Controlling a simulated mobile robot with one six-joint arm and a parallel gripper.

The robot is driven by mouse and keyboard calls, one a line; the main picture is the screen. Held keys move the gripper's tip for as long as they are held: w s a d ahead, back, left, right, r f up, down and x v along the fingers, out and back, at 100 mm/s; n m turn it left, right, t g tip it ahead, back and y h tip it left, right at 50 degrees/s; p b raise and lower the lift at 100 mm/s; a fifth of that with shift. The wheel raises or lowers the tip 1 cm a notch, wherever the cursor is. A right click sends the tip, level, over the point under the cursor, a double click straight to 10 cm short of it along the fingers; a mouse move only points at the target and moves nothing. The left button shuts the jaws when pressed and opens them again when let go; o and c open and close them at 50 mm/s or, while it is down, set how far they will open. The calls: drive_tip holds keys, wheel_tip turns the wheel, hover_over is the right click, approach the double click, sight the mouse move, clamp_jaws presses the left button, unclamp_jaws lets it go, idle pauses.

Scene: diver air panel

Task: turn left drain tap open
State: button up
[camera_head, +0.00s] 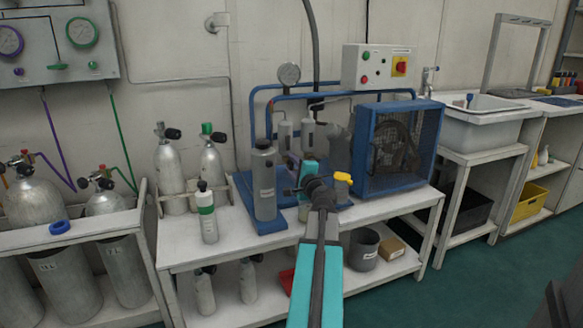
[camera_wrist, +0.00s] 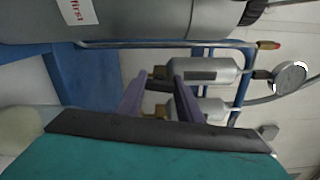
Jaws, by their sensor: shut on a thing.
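Two silver separator cylinders stand side by side on the compressor, the left one (camera_head: 285,136) and the right one (camera_head: 308,133). In the wrist view they lie sideways, one higher (camera_wrist: 212,70) and one lower (camera_wrist: 212,106), with brass fittings at their bottom ends. My gripper (camera_wrist: 160,92) is at those bottom ends, its two purple-grey fingers closed about a small dark tap part (camera_wrist: 161,79), apparently the left drain tap. The fingers hide much of it, and its turn angle cannot be told. In the head view my arm covers the taps.
A grey labelled canister (camera_head: 264,180) stands close left of my gripper. The caged blue compressor fan (camera_head: 395,145) is to the right. A gauge (camera_head: 289,75) and blue pipes are above.

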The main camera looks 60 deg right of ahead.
drive_tip(key=o, duration=1.1)
drive_tip(key=shift+w, duration=0.1)
drive_tip(key=shift+a, duration=0.1)
drive_tip(key=v, duration=0.8)
drive_tip(key=shift+s+a+f+b, duration=0.1)
drive_tip(key=shift+s+a+b, duration=0.1)
drive_tip(key=shift+s+b, duration=0.15)
drive_tip(key=b, duration=0.3)
drive_tip(key=shift+s+a, duration=0.25)
drive_tip(key=s+b, duration=0.1)
drive_tip(key=b, duration=0.3)
drive_tip(key=shift+a, duration=0.4)
drive_tip(key=shift+s+b, duration=0.15)
drive_tip(key=shift+b, duration=0.3)
